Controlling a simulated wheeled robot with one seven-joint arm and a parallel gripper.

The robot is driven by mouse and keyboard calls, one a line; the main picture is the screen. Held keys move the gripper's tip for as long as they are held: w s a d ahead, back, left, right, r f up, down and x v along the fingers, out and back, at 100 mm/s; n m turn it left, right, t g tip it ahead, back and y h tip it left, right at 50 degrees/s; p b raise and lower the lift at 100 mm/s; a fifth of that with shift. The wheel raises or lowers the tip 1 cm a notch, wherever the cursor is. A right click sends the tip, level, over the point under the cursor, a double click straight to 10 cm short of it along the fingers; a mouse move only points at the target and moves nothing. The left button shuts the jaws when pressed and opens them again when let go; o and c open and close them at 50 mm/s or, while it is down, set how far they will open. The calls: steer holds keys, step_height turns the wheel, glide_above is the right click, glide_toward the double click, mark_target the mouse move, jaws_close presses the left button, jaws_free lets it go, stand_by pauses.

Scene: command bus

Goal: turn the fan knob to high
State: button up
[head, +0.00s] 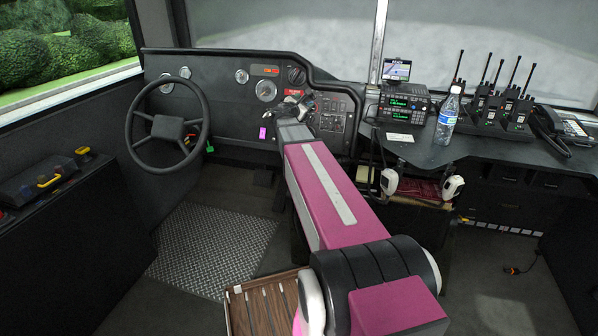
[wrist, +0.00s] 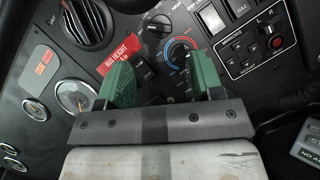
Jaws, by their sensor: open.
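The dark dashboard panel (head: 325,115) carries the knobs. In the wrist view a round dark knob (wrist: 180,52) with a blue and red arc sits between and just beyond my finger tips, nearer the right finger. A second dark knob (wrist: 160,23) sits above and left of it. I cannot tell from the markings which one is the fan knob, nor read its setting. My gripper (wrist: 161,62) is open, its two green fingers apart with nothing between them. In the head view my gripper (head: 296,104) is at the panel and my arm hides part of it.
A round air vent (wrist: 85,22), a red height label (wrist: 119,48) and a gauge (wrist: 74,96) lie left of the knobs. A switch panel (wrist: 258,42) lies right. The steering wheel (head: 168,125) stands left of my arm. A radio (head: 403,104) and water bottle (head: 447,117) stand right.

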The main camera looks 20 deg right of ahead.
steer(key=s+a+f+m+g+y, duration=0.3)
steer(key=s+f+m, duration=0.4)
steer(key=f, duration=0.3)
steer(key=s+a+f+m+g+y, duration=0.2)
steer(key=s+a+f+m+g, duration=0.2)
steer(key=s+f, duration=0.6)
steer(key=f+m+g, duration=0.1)
steer(key=m, duration=0.1)
steer(key=shift+f+m+y, duration=0.15)
steer(key=shift+m+y, duration=0.25)
